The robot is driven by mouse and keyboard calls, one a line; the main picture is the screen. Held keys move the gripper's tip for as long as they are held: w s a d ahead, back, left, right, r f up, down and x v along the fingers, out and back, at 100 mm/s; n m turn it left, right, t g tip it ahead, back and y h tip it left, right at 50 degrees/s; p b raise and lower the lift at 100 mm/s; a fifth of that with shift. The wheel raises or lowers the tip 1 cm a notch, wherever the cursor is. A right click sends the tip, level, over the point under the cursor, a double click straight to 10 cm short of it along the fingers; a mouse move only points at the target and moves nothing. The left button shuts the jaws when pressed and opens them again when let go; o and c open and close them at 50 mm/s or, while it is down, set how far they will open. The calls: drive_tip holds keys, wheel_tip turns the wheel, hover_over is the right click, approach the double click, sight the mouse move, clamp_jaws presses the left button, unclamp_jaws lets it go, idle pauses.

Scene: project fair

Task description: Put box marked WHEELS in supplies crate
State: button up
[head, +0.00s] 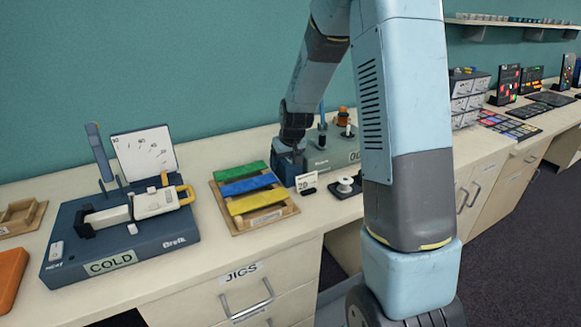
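I cannot make out a box marked WHEELS or a supplies crate in the head view. My gripper (290,155) hangs at the end of my bent arm, low over the bench near the back wall, beside a blue-grey machine. It is small and dark against that machine, so its fingers are not clear. I cannot tell whether it is open or holds anything.
A machine labelled COLD (105,267) stands on the bench at left, next to a wooden rack (250,227) with green, blue and yellow strips. An orange object (10,275) is cut off at the left edge. Drawer units (468,98) stand right of my arm.

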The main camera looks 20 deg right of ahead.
drive_tip(key=shift+f, duration=0.15)
drive_tip(key=shift+c, duration=0.4)
drive_tip(key=c, duration=0.8)
